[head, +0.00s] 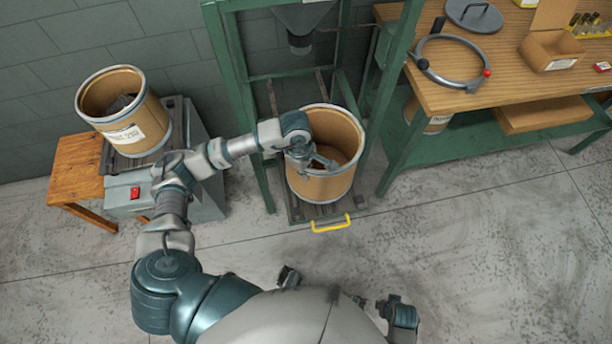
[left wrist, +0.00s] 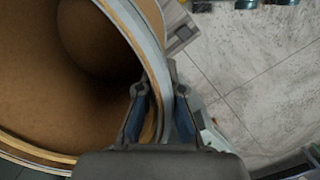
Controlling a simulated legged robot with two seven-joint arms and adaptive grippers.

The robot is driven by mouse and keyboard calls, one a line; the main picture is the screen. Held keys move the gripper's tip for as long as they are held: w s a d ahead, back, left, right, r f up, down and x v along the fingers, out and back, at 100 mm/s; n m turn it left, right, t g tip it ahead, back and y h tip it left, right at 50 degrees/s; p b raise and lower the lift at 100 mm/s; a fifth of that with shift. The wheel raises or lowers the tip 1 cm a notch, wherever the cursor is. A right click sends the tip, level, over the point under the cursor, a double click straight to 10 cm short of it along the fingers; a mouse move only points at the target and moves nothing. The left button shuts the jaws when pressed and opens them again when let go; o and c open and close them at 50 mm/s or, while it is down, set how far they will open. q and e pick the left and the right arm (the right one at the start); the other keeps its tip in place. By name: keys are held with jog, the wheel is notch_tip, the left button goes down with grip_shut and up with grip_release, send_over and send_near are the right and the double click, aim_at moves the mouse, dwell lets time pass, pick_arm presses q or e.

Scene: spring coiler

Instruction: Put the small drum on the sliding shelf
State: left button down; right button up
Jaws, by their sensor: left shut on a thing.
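The small drum (head: 322,187) is an open, tan fibre drum with a pale metal rim, upright inside the green frame. The sliding shelf (head: 298,213), a dark plate with a yellow handle (head: 331,225), shows below it. The drum's base is over the shelf; I cannot tell whether it fully rests there. My left gripper (head: 316,160) is shut on the drum's wall at the rim. In the left wrist view its fingers (left wrist: 160,105) straddle the rim, one inside and one outside, and the drum's inside (left wrist: 50,80) looks empty. My right gripper is not clearly visible.
A dark spout (head: 300,42) hangs from the green frame (head: 232,90) above. Another drum (head: 125,135) with dark contents stands on a grey machine at left, next to a wooden stool (head: 75,160). A workbench (head: 470,95) stands at right. The floor in front is clear.

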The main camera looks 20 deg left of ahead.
pick_arm(q)
jog(key=f, duration=0.3)
jog(key=shift+d+f, duration=0.2)
jog(key=c, duration=1.3)
grip_release()
pick_arm(e)
jog(key=shift+w+r, duration=0.1)
jog(key=shift+r, duration=0.6)
pick_arm(q)
jog(key=r, duration=0.4)
jog(key=a+r, duration=0.1)
jog(key=r, duration=0.7)
jog(key=shift+a+p, duration=0.25)
jog(key=shift+p, duration=0.15)
pick_arm(e)
notch_tip(320, 180, down, 3)
jog(key=shift+f, duration=0.2)
